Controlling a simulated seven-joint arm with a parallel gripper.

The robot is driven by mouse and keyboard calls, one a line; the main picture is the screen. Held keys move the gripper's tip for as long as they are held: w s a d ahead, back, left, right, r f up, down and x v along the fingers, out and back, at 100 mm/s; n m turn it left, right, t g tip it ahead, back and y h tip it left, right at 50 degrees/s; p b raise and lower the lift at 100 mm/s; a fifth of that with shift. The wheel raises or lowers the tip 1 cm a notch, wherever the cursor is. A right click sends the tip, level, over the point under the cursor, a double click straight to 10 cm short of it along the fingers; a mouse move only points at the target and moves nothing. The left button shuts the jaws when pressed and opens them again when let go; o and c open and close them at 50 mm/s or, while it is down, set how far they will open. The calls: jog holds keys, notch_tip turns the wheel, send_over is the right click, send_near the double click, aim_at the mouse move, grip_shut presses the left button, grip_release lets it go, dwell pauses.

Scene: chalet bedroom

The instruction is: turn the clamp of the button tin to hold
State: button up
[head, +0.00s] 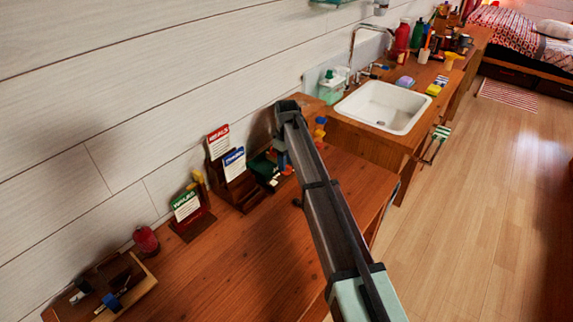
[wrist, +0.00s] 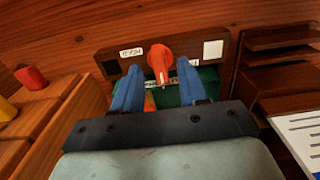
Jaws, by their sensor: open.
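The orange-red clamp knob (wrist: 160,62) sits on a brown wooden board (wrist: 108,63) in the wrist view, its narrow tip pointing down in the picture. An upside-down label, apparently HOLD, is left of the knob; another label to its lower right is partly hidden. A green body (wrist: 172,94), apparently the button tin, shows behind and between my fingers. It also seems to show in the head view (head: 261,166), partly covered by my arm. My gripper (wrist: 160,68) is open, its blue fingers on either side of the knob. I cannot tell whether they touch it.
A red object (head: 146,240) stands near the wall. The desk front (head: 250,270) is clear. A sink (head: 385,107) lies beyond.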

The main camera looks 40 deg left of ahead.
jog(key=shift+f, duration=0.8)
jog(key=shift+c, duration=0.4)
grip_shut()
